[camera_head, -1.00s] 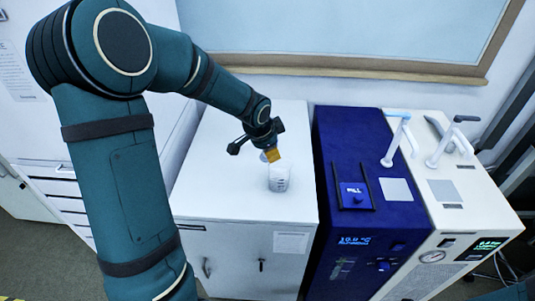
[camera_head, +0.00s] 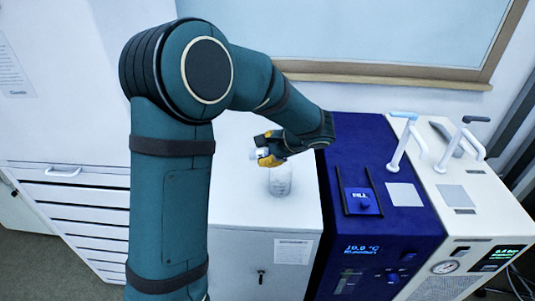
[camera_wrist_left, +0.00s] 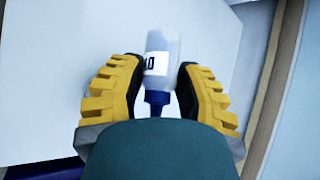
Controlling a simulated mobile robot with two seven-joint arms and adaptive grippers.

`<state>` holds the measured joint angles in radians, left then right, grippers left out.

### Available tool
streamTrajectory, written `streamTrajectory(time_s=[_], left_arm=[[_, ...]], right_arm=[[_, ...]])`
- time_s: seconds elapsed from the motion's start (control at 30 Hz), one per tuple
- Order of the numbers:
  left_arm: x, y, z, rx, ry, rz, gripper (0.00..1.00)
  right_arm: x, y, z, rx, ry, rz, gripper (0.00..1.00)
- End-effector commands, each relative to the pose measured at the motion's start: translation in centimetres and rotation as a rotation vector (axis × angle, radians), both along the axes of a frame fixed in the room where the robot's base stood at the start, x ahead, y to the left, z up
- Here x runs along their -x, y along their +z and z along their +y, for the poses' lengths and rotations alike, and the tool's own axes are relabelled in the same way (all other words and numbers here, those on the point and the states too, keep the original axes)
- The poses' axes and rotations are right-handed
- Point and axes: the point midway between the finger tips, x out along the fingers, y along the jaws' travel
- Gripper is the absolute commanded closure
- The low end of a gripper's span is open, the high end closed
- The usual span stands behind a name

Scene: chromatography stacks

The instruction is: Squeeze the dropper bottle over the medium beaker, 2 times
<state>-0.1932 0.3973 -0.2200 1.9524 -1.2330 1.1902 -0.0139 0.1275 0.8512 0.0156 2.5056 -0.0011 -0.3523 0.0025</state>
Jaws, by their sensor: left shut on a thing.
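My left gripper (camera_head: 268,151) has yellow fingers and is shut on the dropper bottle (camera_head: 256,154), just above the beaker in the head view. In the left wrist view, the bottle (camera_wrist_left: 161,55) is pale and translucent, with a white label and a dark blue cap (camera_wrist_left: 157,97), and sits between the two yellow fingers. The bottle looks tilted; the gripper partly hides it in the head view. The medium beaker (camera_head: 280,182) is clear and stands upright on the white cabinet top. I cannot tell whether liquid is in it. My right gripper is not in view.
The white cabinet top (camera_head: 245,203) is otherwise clear around the beaker. A dark blue instrument (camera_head: 390,227) stands close on its right, with a cream instrument (camera_head: 465,208) carrying upright handles beyond. A wood-framed panel (camera_head: 390,40) is on the wall behind.

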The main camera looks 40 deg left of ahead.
Motion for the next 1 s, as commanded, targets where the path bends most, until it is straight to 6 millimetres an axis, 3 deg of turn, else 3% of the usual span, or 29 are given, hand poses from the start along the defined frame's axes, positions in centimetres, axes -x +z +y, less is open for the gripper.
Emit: streamTrajectory(time_s=[0.3,0.63,1.0], left_arm=[[-0.16,-0.55,-0.38,-0.39,-0.003,0.197,0.73],[-0.18,-0.71,-0.6,-0.5,0.0,0.252,0.73],[-0.1,-0.64,-0.52,-0.508,0.001,0.257,0.73]], right_arm=[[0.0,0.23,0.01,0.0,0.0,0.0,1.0],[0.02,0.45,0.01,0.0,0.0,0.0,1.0],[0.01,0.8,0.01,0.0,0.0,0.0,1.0]])
